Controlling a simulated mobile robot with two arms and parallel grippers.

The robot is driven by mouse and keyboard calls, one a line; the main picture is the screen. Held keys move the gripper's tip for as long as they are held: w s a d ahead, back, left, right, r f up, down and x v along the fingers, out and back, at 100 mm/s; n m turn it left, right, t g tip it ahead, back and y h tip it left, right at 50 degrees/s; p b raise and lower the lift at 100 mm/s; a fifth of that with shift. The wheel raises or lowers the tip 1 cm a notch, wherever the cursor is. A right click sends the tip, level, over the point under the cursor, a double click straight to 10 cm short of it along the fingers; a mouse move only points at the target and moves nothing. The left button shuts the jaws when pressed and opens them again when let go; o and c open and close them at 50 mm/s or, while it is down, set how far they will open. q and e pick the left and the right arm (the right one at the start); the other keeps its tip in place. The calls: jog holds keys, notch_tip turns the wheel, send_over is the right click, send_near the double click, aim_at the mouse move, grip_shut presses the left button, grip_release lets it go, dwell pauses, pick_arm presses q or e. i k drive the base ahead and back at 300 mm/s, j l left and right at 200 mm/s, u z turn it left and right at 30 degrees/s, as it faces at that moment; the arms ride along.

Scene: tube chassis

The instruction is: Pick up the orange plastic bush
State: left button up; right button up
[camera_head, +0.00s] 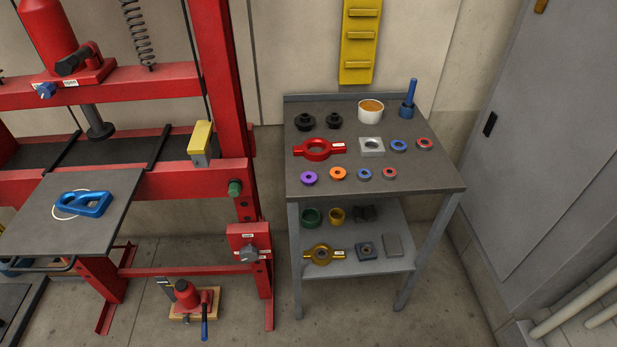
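The orange plastic bush (338,173) is a small flanged ring with a dark centre hole. It lies flat near the front of the grey table top (440,179). A purple bush (309,178) lies to its left and a blue ring (364,174) to its right. A red ring tool with two handles (317,150) lies behind it. Neither of my grippers shows in the head view.
A red press frame (222,90) stands left of the table, with a blue part (84,204) on its plate. A white cup (371,111) and upright blue tool (408,100) stand at the table's back right. A lower shelf (313,265) holds several parts.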

aim_at(337, 174)
jog(key=u, duration=1.25)
jog(key=z, duration=1.6)
jog(key=i+j+u, duration=0.1)
jog(key=i, duration=0.25)
